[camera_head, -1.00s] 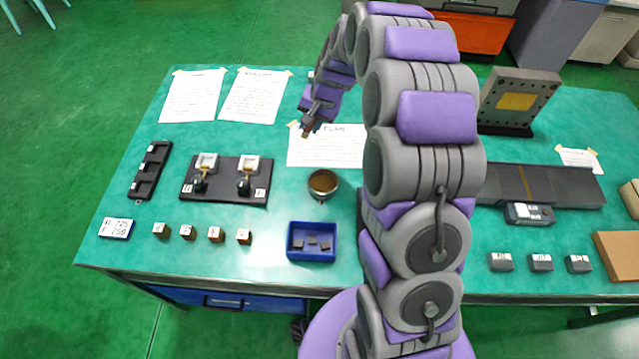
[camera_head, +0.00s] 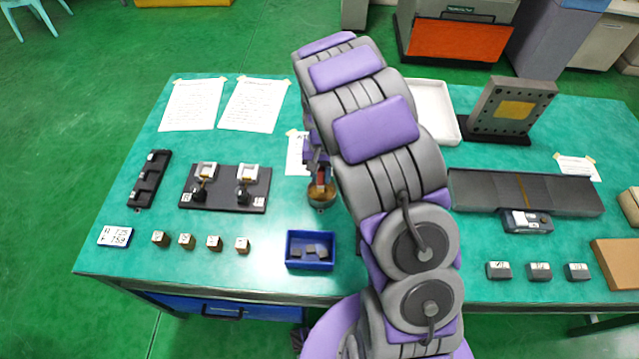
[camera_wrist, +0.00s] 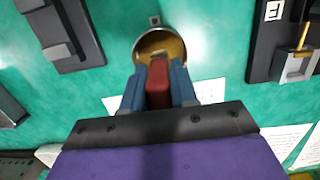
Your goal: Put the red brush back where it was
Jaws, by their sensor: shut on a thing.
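The red brush (camera_wrist: 158,84) is between the blue fingers of my gripper (camera_wrist: 160,88) in the wrist view. Its far end points at the round metal cup (camera_wrist: 137,48) with an amber inside. In the head view, my gripper (camera_head: 321,178) is over the same cup (camera_head: 322,207), and a bit of red brush (camera_head: 321,176) shows between the fingers. The fingers are shut on the brush. My arm covers part of this area. I cannot tell how far the brush's tip reaches into the cup.
A black fixture plate (camera_head: 222,200) lies to the left, with several small blocks (camera_head: 186,241) in front. A dark slab (camera_head: 480,188) lies to the right. A white tray (camera_head: 452,128) is behind my arm.

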